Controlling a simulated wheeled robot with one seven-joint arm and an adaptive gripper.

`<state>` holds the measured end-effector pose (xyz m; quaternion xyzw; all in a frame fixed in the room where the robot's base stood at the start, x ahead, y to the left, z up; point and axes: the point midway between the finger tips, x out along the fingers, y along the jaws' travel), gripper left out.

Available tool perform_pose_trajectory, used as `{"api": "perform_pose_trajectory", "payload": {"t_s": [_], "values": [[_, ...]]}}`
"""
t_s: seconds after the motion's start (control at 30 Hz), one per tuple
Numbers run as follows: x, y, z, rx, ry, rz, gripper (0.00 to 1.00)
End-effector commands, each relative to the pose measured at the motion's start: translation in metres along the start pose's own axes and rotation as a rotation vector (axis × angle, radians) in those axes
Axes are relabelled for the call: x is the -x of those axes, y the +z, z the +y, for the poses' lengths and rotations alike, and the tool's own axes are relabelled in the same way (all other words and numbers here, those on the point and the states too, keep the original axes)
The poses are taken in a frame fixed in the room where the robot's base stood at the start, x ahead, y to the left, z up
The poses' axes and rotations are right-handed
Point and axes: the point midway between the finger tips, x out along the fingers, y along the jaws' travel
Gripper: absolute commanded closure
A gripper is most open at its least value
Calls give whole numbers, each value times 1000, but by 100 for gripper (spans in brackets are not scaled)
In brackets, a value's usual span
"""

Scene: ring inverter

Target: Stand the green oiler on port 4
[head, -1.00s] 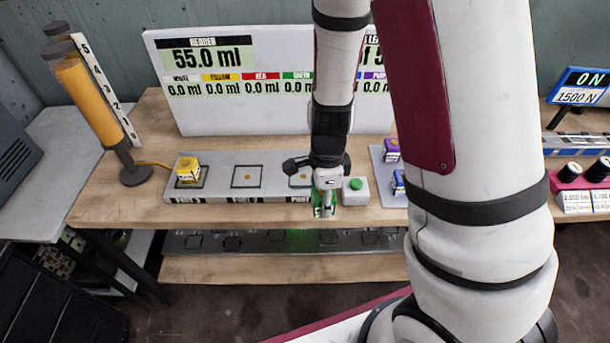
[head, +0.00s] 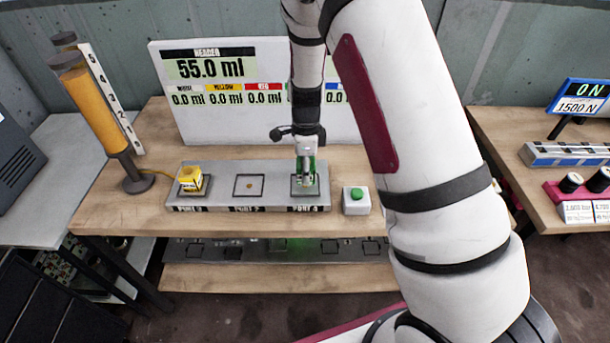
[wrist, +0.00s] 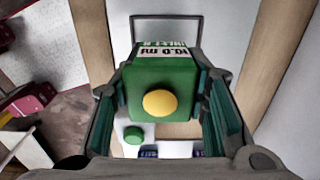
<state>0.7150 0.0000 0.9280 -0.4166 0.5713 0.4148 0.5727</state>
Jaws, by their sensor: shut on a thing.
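The green oiler (wrist: 146,76) is a green box with a round yellow top and a white "10.0 ml" label. My gripper (wrist: 162,95) is shut around its sides. In the head view my gripper (head: 305,180) is over the right-hand square of the grey port block (head: 222,190), whose label seems to read port 4. The oiler shows there as a little green, mostly hidden by the fingers. In the wrist view the port's dark square outline (wrist: 166,17) shows partly beyond the oiler. I cannot tell whether the oiler touches the block.
A yellow oiler (head: 190,181) stands on the block's left port; the middle port (head: 249,186) is empty. A white box with a green button (head: 356,199) stands right of the block. The readout board (head: 225,120) is behind. An orange cylinder (head: 92,108) stands at left.

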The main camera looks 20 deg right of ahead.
Motion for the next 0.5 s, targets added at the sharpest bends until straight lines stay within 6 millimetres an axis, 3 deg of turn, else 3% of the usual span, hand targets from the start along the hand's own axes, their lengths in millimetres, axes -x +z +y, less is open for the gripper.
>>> {"api": "perform_pose_trajectory", "payload": {"t_s": [0.07, 0.3, 0.5], "values": [[-1, 2, -8, 0, -2, 0, 89], [-32, 2, -7, -1, 0, 0, 89], [-36, 2, -8, 0, -2, 0, 89]]}}
